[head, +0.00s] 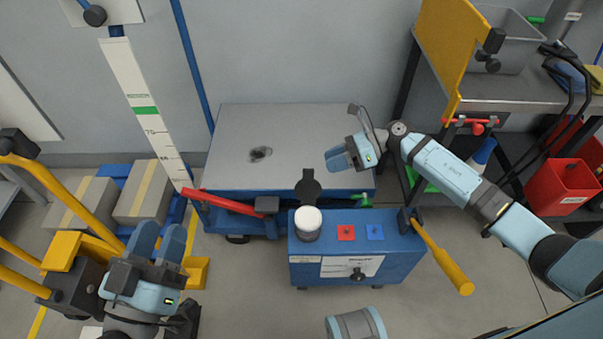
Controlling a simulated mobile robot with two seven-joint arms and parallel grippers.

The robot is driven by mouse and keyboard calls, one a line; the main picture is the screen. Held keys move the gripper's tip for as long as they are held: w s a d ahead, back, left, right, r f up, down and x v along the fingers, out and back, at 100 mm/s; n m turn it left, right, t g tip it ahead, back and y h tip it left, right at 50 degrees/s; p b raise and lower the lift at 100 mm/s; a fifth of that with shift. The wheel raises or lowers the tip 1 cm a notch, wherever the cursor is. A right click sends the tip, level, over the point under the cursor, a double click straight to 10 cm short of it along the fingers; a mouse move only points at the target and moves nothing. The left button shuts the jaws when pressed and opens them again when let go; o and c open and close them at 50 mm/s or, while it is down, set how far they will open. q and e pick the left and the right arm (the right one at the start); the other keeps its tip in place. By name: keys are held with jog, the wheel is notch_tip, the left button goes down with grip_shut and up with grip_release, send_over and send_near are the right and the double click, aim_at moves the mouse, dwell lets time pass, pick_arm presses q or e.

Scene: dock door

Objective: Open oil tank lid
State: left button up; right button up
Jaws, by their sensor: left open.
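The blue oil tank box (335,268) stands on the floor at the centre of the head view. A white round cap or neck (308,220) stands on its top left.
The grey-topped lift table (235,150) stands behind the tank, with a dark stain. A red lever (228,203) lies left of the tank, a yellow-handled lever (443,260) at its right. Yellow rails (75,190) stand left.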

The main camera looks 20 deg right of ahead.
aim_at(311, 169)
jog(key=b+x, duration=0.1)
jog(key=x, duration=0.7)
jog(key=shift+w+a+f, duration=0.1)
jog(key=shift+a, duration=0.25)
pick_arm(q)
jog(key=shift+w+d+f+g, duration=0.15)
jog(key=shift+f+g, duration=0.25)
jog(key=shift+f, duration=0.85)
pick_arm(e)
grip_shut()
